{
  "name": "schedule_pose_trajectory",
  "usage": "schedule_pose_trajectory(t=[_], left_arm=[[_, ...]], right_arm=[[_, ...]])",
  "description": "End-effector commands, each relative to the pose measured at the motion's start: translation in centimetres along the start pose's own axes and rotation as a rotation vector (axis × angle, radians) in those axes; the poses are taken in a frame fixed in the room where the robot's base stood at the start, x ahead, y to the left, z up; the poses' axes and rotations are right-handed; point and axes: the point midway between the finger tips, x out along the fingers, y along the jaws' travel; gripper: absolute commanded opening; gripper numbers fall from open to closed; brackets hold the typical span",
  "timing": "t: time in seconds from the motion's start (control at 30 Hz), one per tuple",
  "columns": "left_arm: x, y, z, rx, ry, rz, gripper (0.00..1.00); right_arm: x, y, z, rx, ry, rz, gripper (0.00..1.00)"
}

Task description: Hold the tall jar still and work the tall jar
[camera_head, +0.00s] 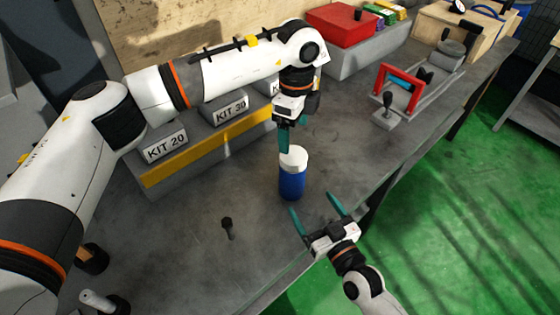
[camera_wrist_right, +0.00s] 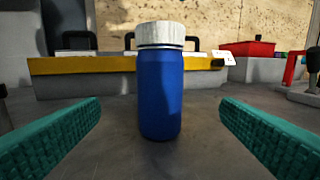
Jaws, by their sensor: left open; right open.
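The tall jar (camera_head: 292,181) stands upright on the grey table, with a blue body and a white lid (camera_head: 294,156). In the right wrist view the jar (camera_wrist_right: 160,95) is centred between my right fingers, beyond their tips, with its ribbed white lid (camera_wrist_right: 160,34) on top. My left gripper (camera_head: 284,140) points down just above the jar's lid; its fingers overlap in the head view, and I cannot tell whether they touch the lid. My right gripper (camera_head: 314,204) is open and empty at the table's front edge, its fingers pointing towards the jar, apart from it.
Grey kit boxes with a yellow front strip (camera_head: 206,146) stand behind the jar. A small dark bolt-like part (camera_head: 228,228) lies on the left. A red box (camera_head: 342,24) and a red-handled fixture (camera_head: 400,83) are at the back right. The table between them is clear.

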Motion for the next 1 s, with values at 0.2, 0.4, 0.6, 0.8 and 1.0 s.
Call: schedule_pose_trajectory(t=[0.2,0.4,0.6,0.8,1.0], left_arm=[[0.0,0.0,0.1,0.002,-0.001,0.0,0.82],[0.0,0.0,0.1,0.002,-0.001,0.0,0.82],[0.0,0.0,0.1,0.002,-0.002,0.0,0.82],[0.0,0.0,0.1,0.002,-0.002,0.0,0.82],[0.0,0.0,0.1,0.002,-0.002,0.0,0.82]], right_arm=[[1.2,0.0,0.0,0.002,0.0,-0.001,0.86],[4.8,0.0,0.1,0.002,-0.003,-0.001,0.86],[8.6,0.0,0.0,0.001,0.0,0.0,0.86],[11.1,0.0,0.0,0.001,0.0,0.0,0.86],[12.0,0.0,0.0,0.0,0.001,0.0,0.86]])
